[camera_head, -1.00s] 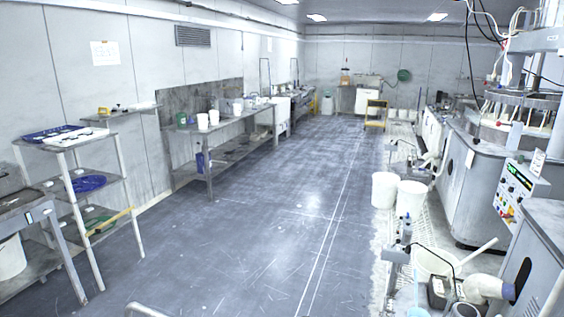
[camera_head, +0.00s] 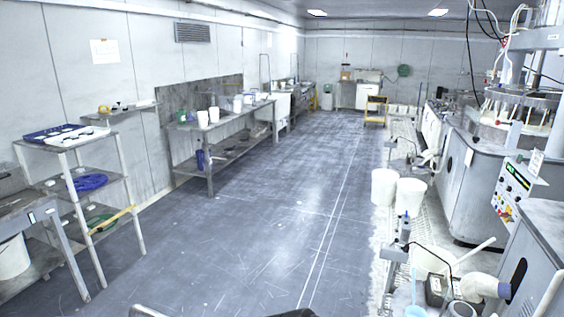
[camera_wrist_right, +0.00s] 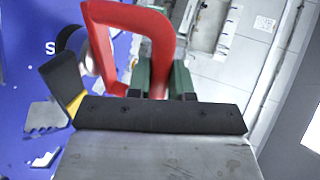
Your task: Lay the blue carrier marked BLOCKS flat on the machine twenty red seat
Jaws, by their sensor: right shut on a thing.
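A blue carrier (camera_wrist_right: 20,90) fills the left side of the right wrist view. A white letter S shows on it; the rest of any marking is out of frame. A red loop handle (camera_wrist_right: 165,45) stands beside it at the top. My right gripper (camera_wrist_right: 161,82) is shut on the red handle, between dark green finger parts. Where the handle joins the carrier is hidden. My left gripper is not in view. I cannot make out a red seat or a machine number twenty in either view.
Grey machines (camera_head: 475,185) line the right side, with white buckets (camera_head: 384,187) in front. A shelf rack (camera_head: 87,185) with blue trays stands at the left. A long bench (camera_head: 224,128) runs along the left wall. The middle floor (camera_head: 250,220) is clear.

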